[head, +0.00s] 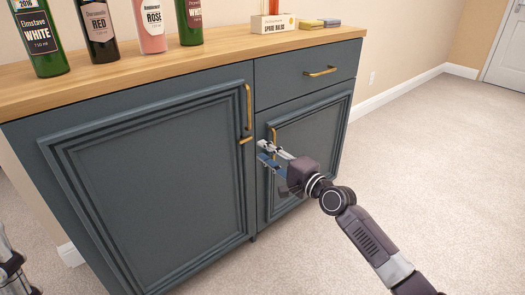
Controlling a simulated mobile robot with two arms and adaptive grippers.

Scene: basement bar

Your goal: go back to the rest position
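My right gripper (261,149) is in front of the lower right door (315,140) of the dark blue-grey cabinet. Its two fingers are spread apart with a gap between them. They overlap the door's vertical brass handle (274,134) in the picture, and part of the handle is hidden behind them. I cannot tell whether they touch it. The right arm comes in from the bottom right. A piece of my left arm (10,270) shows at the bottom left edge. Its gripper is out of view.
The left door (150,180) and the drawer (308,74) look shut. Bottles, including a green one (40,40), a white box (271,23) and small sponge-like blocks (318,23) stand on the wooden top (150,66). The carpet (440,150) at right is clear.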

